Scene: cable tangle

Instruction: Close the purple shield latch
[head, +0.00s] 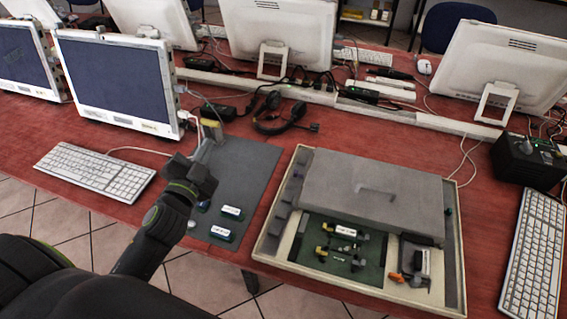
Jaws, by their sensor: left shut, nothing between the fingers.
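A shallow beige tray (262,244) stands on the right half of the red table. A large grey shield (365,187) covers its back part. A small purple piece (297,173), which looks like the purple shield latch, sits at the shield's left side; it is too small to tell its position. My left gripper (207,143) is shut and empty above the grey mat, to the left of the tray and apart from the latch. My right gripper is out of view.
The grey mat (245,170) holds two white-topped green blocks. The tray's front holds a green board (345,255), an orange piece (396,277) and a grey part (420,258). Keyboards (95,172) lie at both sides. Headphones (282,112), monitors and cables stand behind.

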